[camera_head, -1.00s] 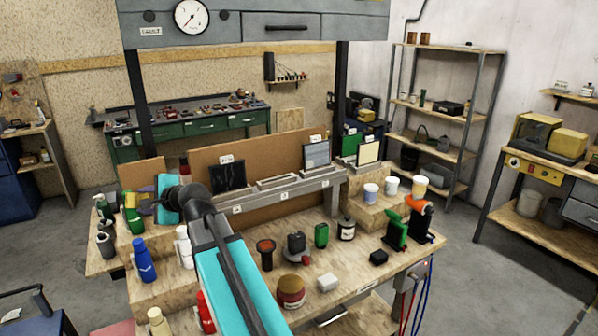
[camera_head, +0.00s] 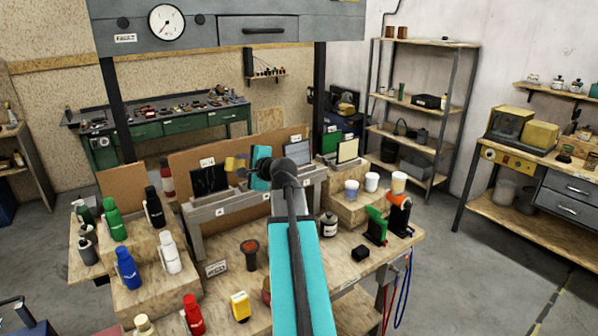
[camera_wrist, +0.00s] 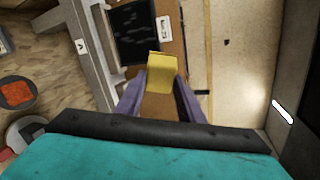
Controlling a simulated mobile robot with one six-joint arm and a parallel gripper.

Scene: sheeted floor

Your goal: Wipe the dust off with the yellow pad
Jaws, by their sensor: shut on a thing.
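My gripper (camera_wrist: 160,95) has purple fingers shut on the yellow pad (camera_wrist: 162,72), which sticks out beyond the fingertips in the wrist view. In the head view the pad (camera_head: 236,163) is held up near the stand, between the dark left panel and the middle. A dark panel (camera_wrist: 133,30) with pale specks, which look like dust, is beside the pad in the wrist view. In the head view a dark panel (camera_head: 208,181) stands at the left of the grey stand (camera_head: 225,210). Whether the pad touches any panel cannot be told.
Cups, including one (camera_head: 352,188), stand on the right step. A brown backboard (camera_head: 185,160) rises behind the stand.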

